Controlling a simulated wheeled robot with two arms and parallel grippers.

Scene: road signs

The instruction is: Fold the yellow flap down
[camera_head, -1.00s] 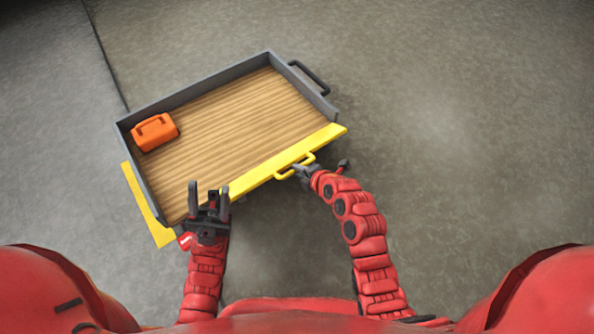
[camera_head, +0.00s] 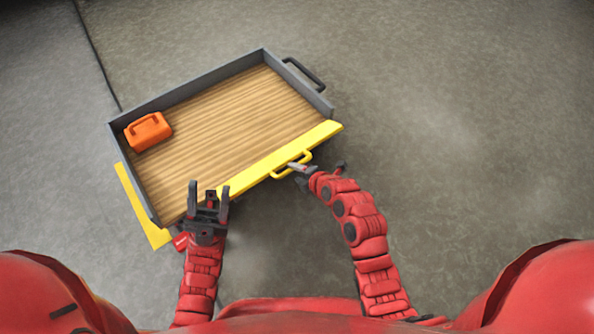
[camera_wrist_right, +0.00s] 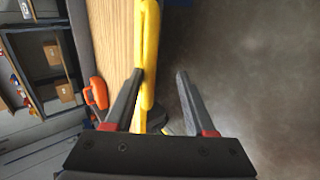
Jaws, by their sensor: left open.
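The yellow flap (camera_head: 262,169) runs along the near edge of a wood-floored cart (camera_head: 215,120). It shows as a narrow strip, and its exact tilt is hard to judge. A yellow handle (camera_head: 305,158) sits on its outer side. My right gripper (camera_head: 318,167) is open at the handle. In the right wrist view its fingers (camera_wrist_right: 160,72) are apart, with the yellow flap (camera_wrist_right: 146,25) running close beside the left finger; contact cannot be told. My left gripper (camera_head: 208,187) is open and empty, over the flap's left end, hiding part of it.
An orange case (camera_head: 148,131) stands on the cart floor at the left. Grey walls (camera_head: 200,82) edge the cart, with a dark handle (camera_head: 305,73) at the far right. Another yellow strip (camera_head: 138,208) lies outside the left wall. Floor to the right is clear. Shelves (camera_wrist_right: 45,50) show in the wrist view.

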